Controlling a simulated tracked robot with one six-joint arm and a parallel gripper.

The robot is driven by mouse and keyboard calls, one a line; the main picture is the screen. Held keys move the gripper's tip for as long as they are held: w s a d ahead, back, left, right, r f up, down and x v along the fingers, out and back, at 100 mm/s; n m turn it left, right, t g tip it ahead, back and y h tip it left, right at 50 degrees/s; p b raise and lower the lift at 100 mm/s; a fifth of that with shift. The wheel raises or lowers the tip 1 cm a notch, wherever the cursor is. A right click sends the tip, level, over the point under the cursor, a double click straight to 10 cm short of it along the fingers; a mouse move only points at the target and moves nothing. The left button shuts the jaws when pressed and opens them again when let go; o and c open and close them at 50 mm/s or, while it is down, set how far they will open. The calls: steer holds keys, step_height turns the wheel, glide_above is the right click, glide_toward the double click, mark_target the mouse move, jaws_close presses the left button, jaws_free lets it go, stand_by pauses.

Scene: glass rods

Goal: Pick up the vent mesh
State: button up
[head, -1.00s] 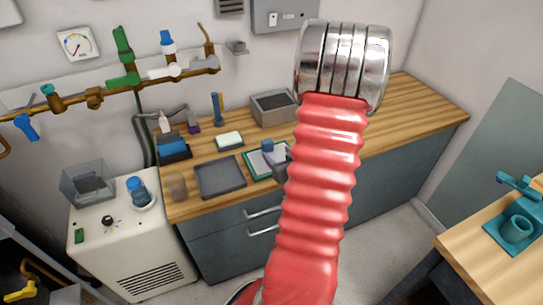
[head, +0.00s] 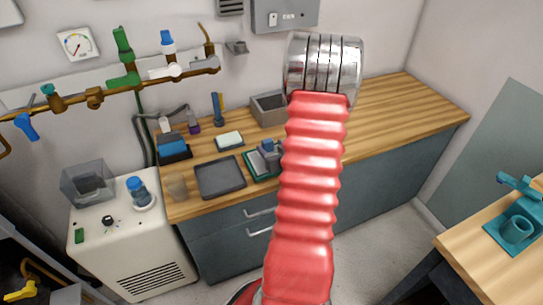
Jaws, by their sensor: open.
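I cannot single out the vent mesh with certainty. A slatted grey vent (head: 230,6) is on the wall at the top, cut by the picture edge. My red ribbed arm with its bright metal joint stands in front of the bench and hides part of it.
The wooden bench (head: 400,106) holds a dark tray (head: 220,178), a white block (head: 229,139) and an open grey box (head: 268,110). A white machine (head: 130,255) stands left. Pipes with valves (head: 125,80) run along the wall. The bench's right side is clear.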

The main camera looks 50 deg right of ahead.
mark_target(269, 145)
steer(key=shift+x, duration=1.6)
steer(key=c, duration=1.3)
